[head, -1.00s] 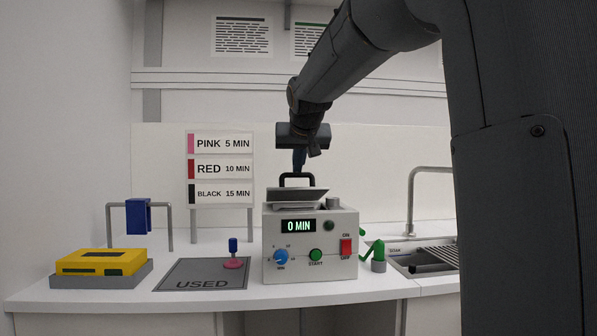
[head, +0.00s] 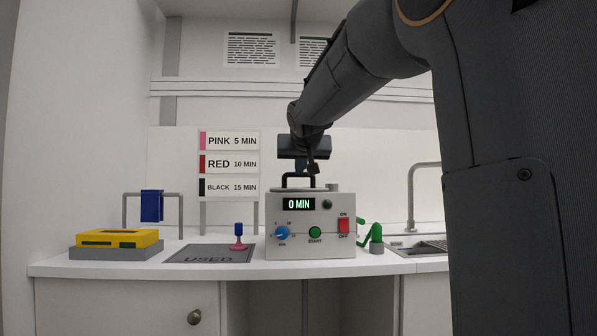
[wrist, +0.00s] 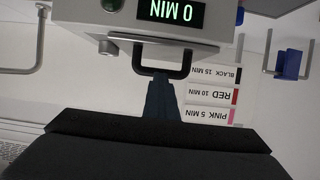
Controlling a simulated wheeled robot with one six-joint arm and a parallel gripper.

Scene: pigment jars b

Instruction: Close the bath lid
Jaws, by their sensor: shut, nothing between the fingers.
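The bath (head: 310,242) is a light grey box on the counter with a display reading 0 MIN. Its lid (head: 300,190) shows as a thin edge along the box top and looks about flat; any small gap is too fine to tell. The lid's black loop handle (head: 285,181) stands up from it and also shows in the wrist view (wrist: 187,60). My gripper (head: 299,170) is over the lid at the handle. In the wrist view its blue fingers (wrist: 158,78) are together and empty, their tips at the handle's bar; contact is unclear.
A blue knob (head: 282,233), a green start button (head: 315,232) and a red switch (head: 344,226) are on the bath's front. A pink-based stamp-like piece (head: 238,246) stands on the USED mat (head: 190,254). A green object (head: 376,238) and the sink are to the right.

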